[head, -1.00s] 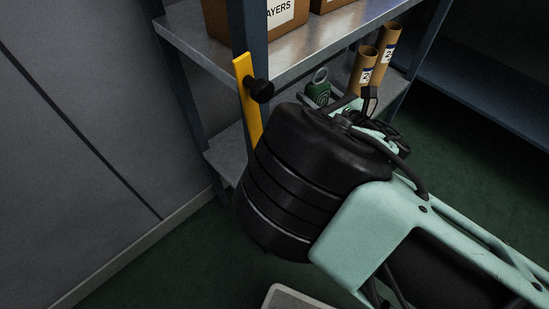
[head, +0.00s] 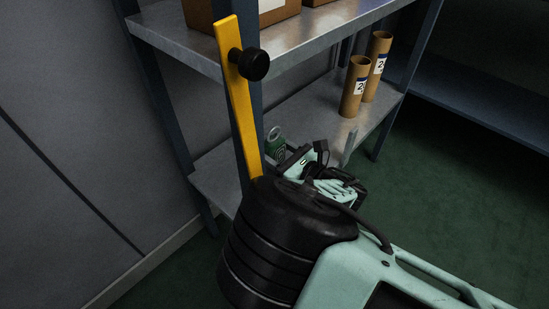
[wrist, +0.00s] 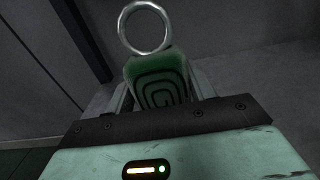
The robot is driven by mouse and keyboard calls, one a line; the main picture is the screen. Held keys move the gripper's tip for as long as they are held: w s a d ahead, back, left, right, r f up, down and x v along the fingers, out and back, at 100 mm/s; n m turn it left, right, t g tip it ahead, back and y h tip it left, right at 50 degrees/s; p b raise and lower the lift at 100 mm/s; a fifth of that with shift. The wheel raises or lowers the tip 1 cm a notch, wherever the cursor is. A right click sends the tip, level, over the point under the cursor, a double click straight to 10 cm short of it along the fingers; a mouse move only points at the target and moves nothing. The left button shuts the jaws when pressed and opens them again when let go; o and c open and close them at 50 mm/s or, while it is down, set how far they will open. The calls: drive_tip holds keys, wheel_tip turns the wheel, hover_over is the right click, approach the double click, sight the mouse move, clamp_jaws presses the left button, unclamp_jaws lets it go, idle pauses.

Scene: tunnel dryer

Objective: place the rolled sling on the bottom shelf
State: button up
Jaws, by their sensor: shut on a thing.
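The rolled sling (wrist: 158,82) is a green roll with a dark spiral end and a metal ring on top. In the wrist view it sits upright between the fingers of my gripper (wrist: 160,98), which is shut on it. In the head view the sling (head: 276,151) shows small at the tip of my gripper (head: 290,158), at the left part of the bottom shelf (head: 310,110). My arm hides part of the shelf under it. I cannot tell whether the sling touches the shelf.
Two cardboard tubes (head: 355,87) with labels stand on the right of the bottom shelf. A yellow bar (head: 238,100) with a black knob (head: 253,64) is on the front post. A box (head: 265,10) stands on the shelf above. The bottom shelf's middle is bare.

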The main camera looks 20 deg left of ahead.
drive_tip(key=shift+f, duration=0.85)
drive_tip(key=shift+f, duration=0.1)
drive_tip(key=o, duration=1.2)
drive_tip(key=shift+f, duration=0.1)
drive_tip(key=shift+c, duration=0.2)
